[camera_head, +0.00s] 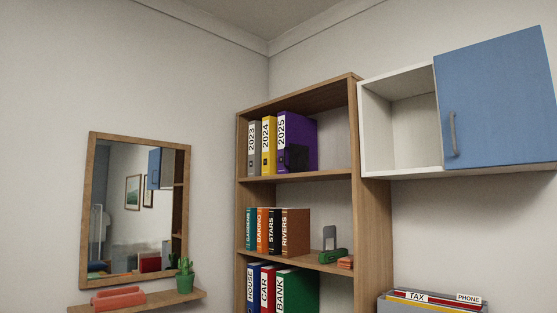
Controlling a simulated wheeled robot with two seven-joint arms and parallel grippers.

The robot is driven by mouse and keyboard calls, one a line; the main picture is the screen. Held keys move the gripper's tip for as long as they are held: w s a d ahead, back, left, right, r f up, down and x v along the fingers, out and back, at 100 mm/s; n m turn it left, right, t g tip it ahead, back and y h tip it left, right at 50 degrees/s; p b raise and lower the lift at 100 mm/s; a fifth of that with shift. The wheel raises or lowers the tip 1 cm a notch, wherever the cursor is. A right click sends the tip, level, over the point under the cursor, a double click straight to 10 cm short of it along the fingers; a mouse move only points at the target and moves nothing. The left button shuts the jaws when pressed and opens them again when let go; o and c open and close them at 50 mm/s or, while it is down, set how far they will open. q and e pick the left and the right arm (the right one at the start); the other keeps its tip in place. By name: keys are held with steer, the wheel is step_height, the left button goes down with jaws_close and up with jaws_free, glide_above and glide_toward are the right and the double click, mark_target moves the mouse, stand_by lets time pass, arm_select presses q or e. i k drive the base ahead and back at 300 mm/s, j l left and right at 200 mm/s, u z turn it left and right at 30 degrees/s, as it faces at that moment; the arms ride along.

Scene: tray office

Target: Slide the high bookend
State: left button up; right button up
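A dark bookend (298,156) stands on the top shelf of the wooden bookcase, against the side of the purple 2025 binder (310,135). Left of it stand the yellow 2024 binder (268,150) and the grey 2023 binder (251,155). The dark bookend's full outline is hard to make out in the shade. A grey bookend (330,236) stands on the middle shelf, apart from the row of books and partly behind a green object (332,256). Neither of my grippers is in view.
Shelf space right of the purple binder is free. The wooden bookcase (372,235) adjoins a white wall cabinet (374,128) with a blue door (497,98). An orange item (345,262) lies on the middle shelf. A mirror (100,205) and a cactus pot (185,283) are at left.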

mark_target(298, 154)
steer(key=i+j, duration=0.1)
steer(key=i, duration=0.65)
steer(key=i+z, duration=0.15)
steer(key=i, duration=0.55)
steer(key=i+j, duration=0.2)
steer(key=i, duration=0.55)
steer(key=l+z, duration=0.05)
